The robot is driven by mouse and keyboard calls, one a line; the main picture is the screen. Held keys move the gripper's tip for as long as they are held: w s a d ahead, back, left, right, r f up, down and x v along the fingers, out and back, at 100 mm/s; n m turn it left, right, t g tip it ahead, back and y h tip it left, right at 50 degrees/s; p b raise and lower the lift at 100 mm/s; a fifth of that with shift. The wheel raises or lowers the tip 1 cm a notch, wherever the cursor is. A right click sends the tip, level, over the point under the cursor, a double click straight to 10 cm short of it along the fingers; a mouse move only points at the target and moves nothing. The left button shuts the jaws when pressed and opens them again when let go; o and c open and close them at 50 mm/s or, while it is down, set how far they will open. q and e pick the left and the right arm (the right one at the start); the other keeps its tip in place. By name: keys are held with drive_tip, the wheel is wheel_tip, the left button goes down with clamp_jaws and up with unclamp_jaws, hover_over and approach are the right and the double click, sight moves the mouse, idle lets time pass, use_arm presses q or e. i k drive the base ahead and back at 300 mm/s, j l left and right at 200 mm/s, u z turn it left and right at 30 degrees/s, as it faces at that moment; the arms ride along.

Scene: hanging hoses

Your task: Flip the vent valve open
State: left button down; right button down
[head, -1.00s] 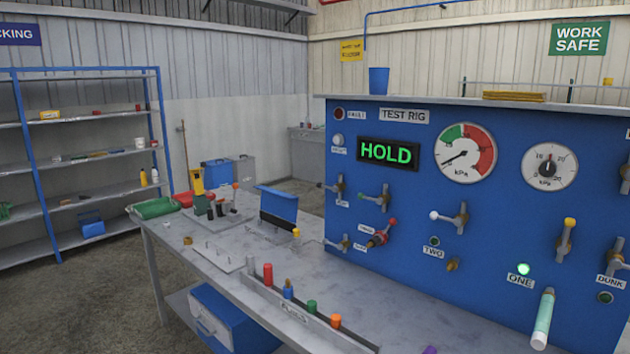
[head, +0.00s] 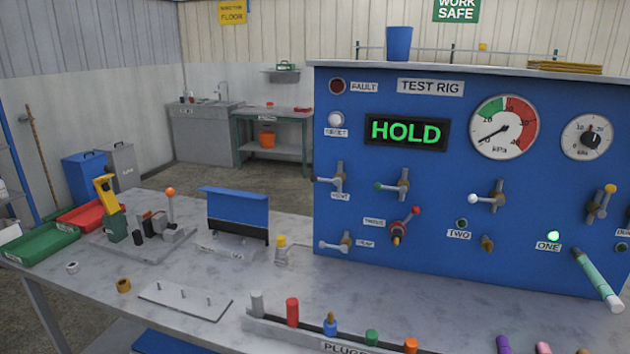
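The vent valve (head: 337,180) is a small grey-brown lever valve at the left edge of the blue test rig panel (head: 440,245). A small label below it appears to read VENT. Its lever seems to point left, roughly level, and its tip reaches the panel's edge. Nothing touches it. Neither of my grippers shows in the head view.
Similar valves stand right of and below the vent valve: a green-tipped one (head: 395,184), a red-handled one (head: 403,226) and a grey one (head: 338,243). The display (head: 405,131) reads HOLD. A plugs rack (head: 290,328) and a blue-topped stand (head: 236,212) occupy the bench.

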sight(337, 181)
drive_tip(key=i+j, duration=0.15)
drive_tip(key=j, duration=0.2)
drive_tip(key=i+j, duration=0.15)
drive_tip(key=j, duration=0.25)
drive_tip(key=i+j, duration=0.2)
drive_tip(key=j, duration=0.15)
